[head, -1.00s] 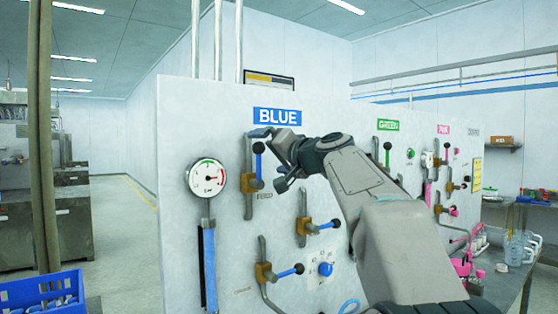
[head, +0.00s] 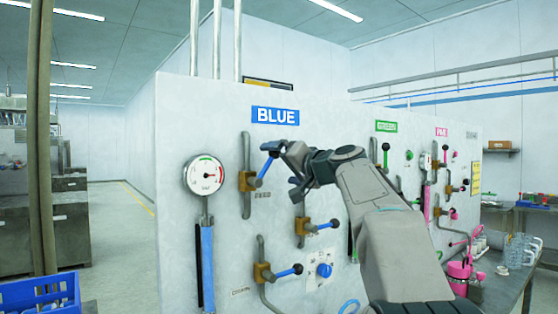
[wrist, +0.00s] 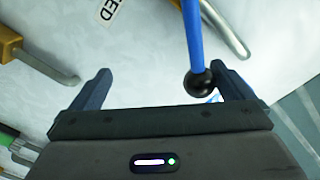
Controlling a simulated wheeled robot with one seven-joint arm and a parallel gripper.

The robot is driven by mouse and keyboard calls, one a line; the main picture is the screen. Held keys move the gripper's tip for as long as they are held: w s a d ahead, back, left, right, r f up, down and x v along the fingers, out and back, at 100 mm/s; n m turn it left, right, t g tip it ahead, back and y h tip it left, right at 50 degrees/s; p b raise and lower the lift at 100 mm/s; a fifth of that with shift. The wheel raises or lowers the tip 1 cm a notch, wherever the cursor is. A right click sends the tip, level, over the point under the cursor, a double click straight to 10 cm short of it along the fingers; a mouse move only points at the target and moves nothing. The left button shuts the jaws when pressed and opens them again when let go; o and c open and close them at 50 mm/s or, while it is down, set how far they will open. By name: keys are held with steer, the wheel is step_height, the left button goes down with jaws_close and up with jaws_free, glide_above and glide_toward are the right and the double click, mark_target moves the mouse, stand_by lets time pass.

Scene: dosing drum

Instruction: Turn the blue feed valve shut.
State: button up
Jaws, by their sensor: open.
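The blue feed valve is the top valve under the BLUE sign in the head view, with a brass body (head: 247,181) on a grey pipe. Its blue lever (head: 263,171) leans up and to the right, its tip partly hidden by my gripper. In the wrist view the blue lever (wrist: 194,40) ends in a black ball (wrist: 198,83) between my fingers, close to the right one; I cannot tell whether they touch. My gripper (wrist: 162,80) is open; in the head view my gripper (head: 284,166) is at the lever's end.
Below are two more blue-levered valves, a middle one (head: 321,227) and a lower one (head: 285,271), plus a blue knob (head: 324,270). A gauge (head: 205,175) is on the left. Green and pink valve groups lie right, partly behind my arm. A blue crate (head: 42,296) stands lower left.

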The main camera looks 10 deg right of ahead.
steer(key=shift+w+d+f+b, duration=0.1)
steer(key=shift+d+f+b, duration=0.2)
steer(key=shift+f+b, duration=0.7)
steer(key=shift+w+d+f+b, duration=0.1)
steer(key=shift+d+f+b, duration=0.15)
steer(key=shift+f+b, duration=0.7)
steer(key=shift+w+d+f+b, duration=0.1)
steer(key=shift+d+f+b, duration=0.2)
steer(key=shift+f+b, duration=0.65)
steer(key=shift+d+f+b, duration=0.1)
steer(key=shift+f+b, duration=0.45)
steer(key=shift+b, duration=0.15)
steer(key=shift+s+a+r, duration=0.2)
steer(key=shift+a+r, duration=0.25)
steer(key=shift+r, duration=0.1)
